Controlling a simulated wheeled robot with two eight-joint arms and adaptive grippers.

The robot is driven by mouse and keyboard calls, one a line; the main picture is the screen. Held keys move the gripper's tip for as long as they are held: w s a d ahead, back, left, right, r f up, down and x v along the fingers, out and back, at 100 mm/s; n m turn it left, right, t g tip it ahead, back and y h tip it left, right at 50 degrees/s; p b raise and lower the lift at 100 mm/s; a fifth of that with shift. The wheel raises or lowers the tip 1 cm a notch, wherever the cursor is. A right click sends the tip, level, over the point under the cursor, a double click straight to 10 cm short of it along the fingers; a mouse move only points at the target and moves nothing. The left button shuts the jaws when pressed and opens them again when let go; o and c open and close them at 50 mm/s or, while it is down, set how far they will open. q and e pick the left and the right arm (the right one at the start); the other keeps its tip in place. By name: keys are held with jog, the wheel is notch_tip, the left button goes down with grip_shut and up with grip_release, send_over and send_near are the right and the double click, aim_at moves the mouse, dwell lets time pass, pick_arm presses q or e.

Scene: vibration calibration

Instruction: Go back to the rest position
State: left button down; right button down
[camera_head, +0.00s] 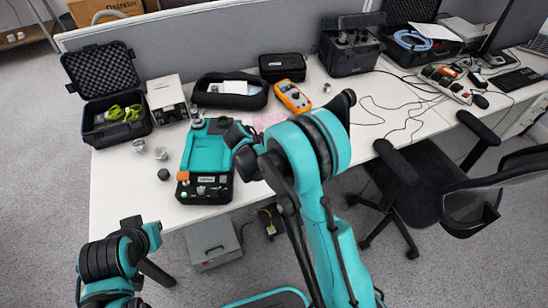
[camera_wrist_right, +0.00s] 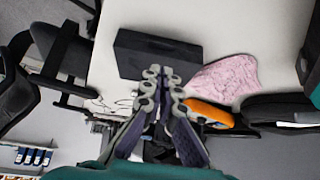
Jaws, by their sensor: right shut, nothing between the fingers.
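My right gripper (camera_wrist_right: 163,85) shows in the right wrist view with its two fingers together and nothing between them. It is above the white table (camera_head: 112,190), in front of a dark box (camera_wrist_right: 150,48) in that view. In the head view my right arm's bulky teal and black links cover the table's middle, and its fingertips cannot be made out. My left arm is folded low at the left, off the table's front edge. Dark parts of my left gripper (camera_head: 157,272) may show there, but its fingers are not clear.
A teal device (camera_head: 205,155) stands left of my right arm. A pink cloth (camera_wrist_right: 225,78) and an orange multimeter (camera_head: 292,96) lie near the right gripper. An open black case (camera_head: 100,80) stands back left. A black chair (camera_head: 420,185) stands right. A grey box (camera_head: 212,242) is on the floor.

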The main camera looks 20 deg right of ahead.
jog(key=p+v, duration=0.2)
jog(key=v, duration=0.5)
jog(key=shift+s+a, duration=0.25)
jog(key=shift+a, duration=0.25)
